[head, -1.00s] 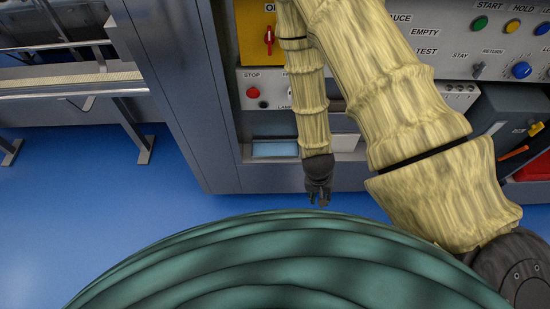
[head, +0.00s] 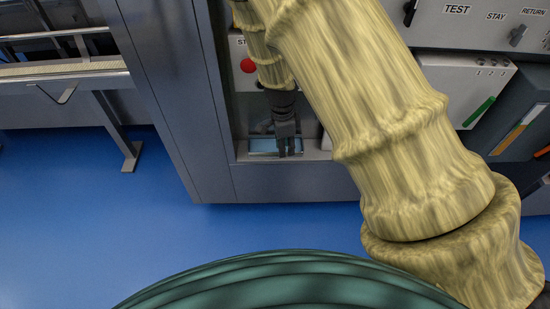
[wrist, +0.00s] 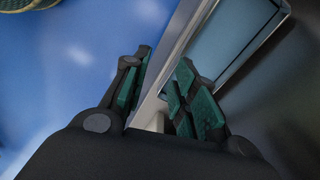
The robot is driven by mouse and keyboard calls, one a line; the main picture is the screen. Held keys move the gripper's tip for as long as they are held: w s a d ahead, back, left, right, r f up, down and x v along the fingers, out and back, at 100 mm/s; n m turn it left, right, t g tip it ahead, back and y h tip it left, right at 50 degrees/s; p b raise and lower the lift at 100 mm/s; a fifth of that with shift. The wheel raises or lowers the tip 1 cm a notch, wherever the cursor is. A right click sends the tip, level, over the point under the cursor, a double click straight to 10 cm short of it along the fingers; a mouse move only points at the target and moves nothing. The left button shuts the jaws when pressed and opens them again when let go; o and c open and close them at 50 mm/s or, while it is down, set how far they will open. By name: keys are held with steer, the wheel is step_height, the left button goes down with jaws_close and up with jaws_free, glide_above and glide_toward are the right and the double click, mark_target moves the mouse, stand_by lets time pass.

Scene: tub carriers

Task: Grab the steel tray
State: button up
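The steel tray (head: 260,146) lies in a low recess of the grey machine cabinet and shows as a pale blue-grey reflecting surface, partly hidden by my gripper. My gripper (head: 288,153) points down in front of it and overlaps it in the head view. In the wrist view the tray (wrist: 235,45) is at the upper right, with a light metal rim. There my gripper (wrist: 165,95) is open, its dark green pads apart. A pale metal edge runs between the fingers; I cannot tell whether it is tray rim or recess sill, or whether anything touches.
The cabinet's side panel (head: 165,90) stands left of the recess. A red stop button (head: 247,65) is above it. A control panel with switches (head: 518,36) is at the upper right. A conveyor frame (head: 70,70) stands at the left. The blue floor (head: 110,230) is clear.

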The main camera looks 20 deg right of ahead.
mark_target(275, 147)
steer(key=w+a+m+b, duration=0.2)
steer(key=w+a+b, duration=0.1)
steer(key=w, duration=0.1)
steer(key=shift+y, duration=0.4)
steer(key=shift+s+d+f+b, duration=0.2)
steer(key=shift+f+b, duration=0.4)
steer(key=shift+f, duration=1.15)
steer(key=shift+s+d+f+b, duration=0.15)
steer(key=shift+f+b, duration=0.45)
steer(key=shift+f, duration=1.1)
steer(key=shift+a, duration=0.15)
jaws_close()
